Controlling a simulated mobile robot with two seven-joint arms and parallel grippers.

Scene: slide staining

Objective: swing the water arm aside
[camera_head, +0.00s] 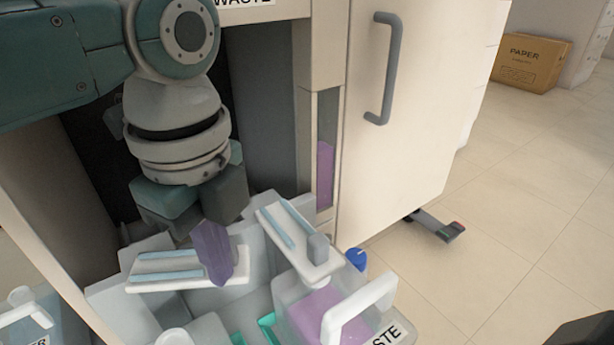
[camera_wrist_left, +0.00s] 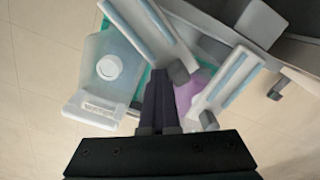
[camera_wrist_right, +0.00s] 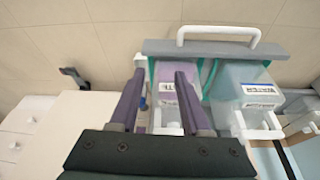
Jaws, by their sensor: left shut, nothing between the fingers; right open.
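The water arm (camera_head: 165,270), a pale flat arm with light-blue strips, juts over the open drawer at left in the head view. It also shows in the left wrist view (camera_wrist_left: 140,25), with a grey knob (camera_wrist_left: 178,72) at its end. My left gripper (camera_head: 215,280) is shut and empty, pointing down at that arm's end and covering the knob in the head view. In the left wrist view the fingertips (camera_wrist_left: 158,75) are close beside the knob; contact cannot be told. My right gripper (camera_wrist_right: 158,95) is open and empty above the drawer.
A similar waste arm (camera_head: 300,245) with a grey knob stands to the right, over the waste container (camera_head: 320,310) with purple liquid. The water container (camera_wrist_left: 108,62) is at left. A blue-capped bottle (camera_head: 356,258) and a cabinet door (camera_head: 410,120) are close by.

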